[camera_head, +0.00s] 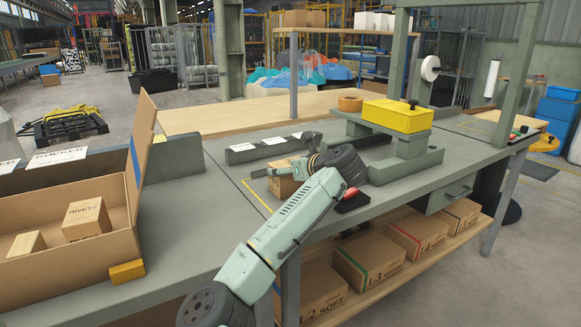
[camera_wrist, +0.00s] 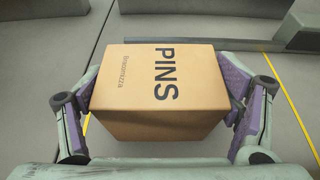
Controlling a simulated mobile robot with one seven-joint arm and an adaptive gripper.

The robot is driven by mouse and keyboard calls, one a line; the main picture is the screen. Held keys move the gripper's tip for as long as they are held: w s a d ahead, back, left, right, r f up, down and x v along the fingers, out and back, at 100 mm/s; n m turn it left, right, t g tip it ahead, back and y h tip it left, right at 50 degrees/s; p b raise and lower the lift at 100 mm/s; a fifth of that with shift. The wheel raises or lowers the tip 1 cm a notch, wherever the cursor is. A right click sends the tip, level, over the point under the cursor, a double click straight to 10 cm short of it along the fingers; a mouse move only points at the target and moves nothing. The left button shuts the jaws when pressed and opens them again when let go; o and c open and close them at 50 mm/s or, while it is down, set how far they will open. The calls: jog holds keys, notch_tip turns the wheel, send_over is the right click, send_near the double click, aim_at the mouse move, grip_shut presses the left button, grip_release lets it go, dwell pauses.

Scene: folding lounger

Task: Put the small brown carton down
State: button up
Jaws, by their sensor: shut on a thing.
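The small brown carton (camera_wrist: 162,88), printed "PINS" on its top, sits between the two fingers of my gripper (camera_wrist: 160,105) in the wrist view. Both fingers press on its sides. In the head view the carton (camera_head: 284,186) is partly hidden behind my arm, over the grey bench (camera_head: 205,225) near a yellow line. I cannot tell whether its underside touches the bench top.
An open cardboard box (camera_head: 70,257) at left holds a "RIVETS" carton (camera_head: 86,219) and another small one. A yellow box (camera_head: 397,115) stands on a grey raised stand (camera_head: 410,165) at right. A low grey rail (camera_head: 262,148) with labels lies behind the carton.

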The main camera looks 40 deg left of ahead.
jog(key=o, duration=1.5)
jog(key=shift+c, duration=0.2)
